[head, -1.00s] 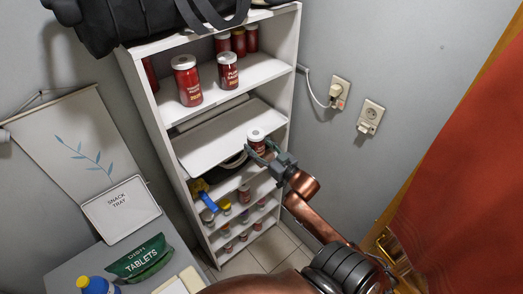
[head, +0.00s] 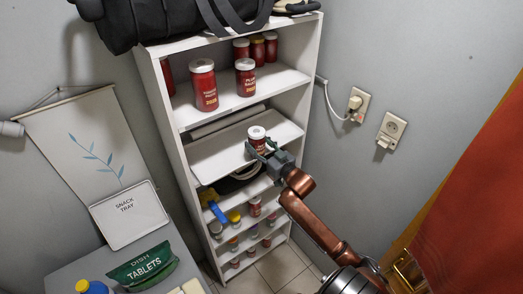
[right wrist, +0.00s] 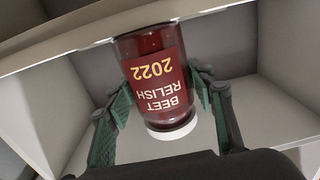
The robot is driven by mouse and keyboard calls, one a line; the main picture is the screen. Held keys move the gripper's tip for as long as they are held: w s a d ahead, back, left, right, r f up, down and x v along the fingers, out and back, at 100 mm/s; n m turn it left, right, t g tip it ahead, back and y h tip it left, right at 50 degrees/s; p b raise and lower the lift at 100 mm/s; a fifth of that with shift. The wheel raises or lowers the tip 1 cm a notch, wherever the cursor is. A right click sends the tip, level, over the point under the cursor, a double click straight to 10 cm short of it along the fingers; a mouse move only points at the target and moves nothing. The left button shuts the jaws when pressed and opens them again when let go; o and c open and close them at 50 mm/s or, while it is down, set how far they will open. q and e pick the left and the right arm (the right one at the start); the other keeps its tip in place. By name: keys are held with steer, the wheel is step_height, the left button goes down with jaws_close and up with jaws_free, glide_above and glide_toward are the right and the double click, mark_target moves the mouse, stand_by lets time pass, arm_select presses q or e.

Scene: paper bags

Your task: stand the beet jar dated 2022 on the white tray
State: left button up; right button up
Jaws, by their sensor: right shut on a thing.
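The beet jar (head: 257,133) is dark red with a white lid and stands upright at the front of the middle shelf in the head view. In the right wrist view, the jar (right wrist: 157,85) appears upside down and its label reads BEET RELISH 2022. My right gripper (head: 263,151) is shut on it, with a finger at each side. I cannot tell whether the jar's base touches the shelf. The white tray (head: 137,225), marked SNACK TRAY, is at the left by the grey table. My left gripper is not in view.
The white shelf unit (head: 163,128) holds red jars above, including a tall jar (head: 203,88) and a plum jar (head: 245,80), and several small jars below. A green dish tablets bag (head: 143,266) and a blue bottle (head: 92,287) are near the tray.

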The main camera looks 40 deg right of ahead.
steer(key=shift+w+d+f+b, duration=0.15)
steer(key=shift+w+b, duration=0.55)
steer(key=shift+w, duration=0.55)
steer(key=shift+w+d+f+b, duration=0.1)
steer(key=shift+w+b, duration=0.6)
steer(key=shift+w, duration=0.5)
steer(key=shift+f, duration=0.35)
steer(key=shift+f, duration=0.15)
steer(key=o, duration=0.8)
steer(key=o, duration=0.3)
steer(key=o, duration=0.4)
steer(key=shift+o, duration=0.2)
steer(key=shift+s+f, duration=0.1)
steer(key=shift+f, duration=0.1)
steer(key=s, duration=0.4)
steer(key=s+a, duration=0.1)
steer(key=s, duration=0.7)
steer(key=shift+a+r, duration=0.15)
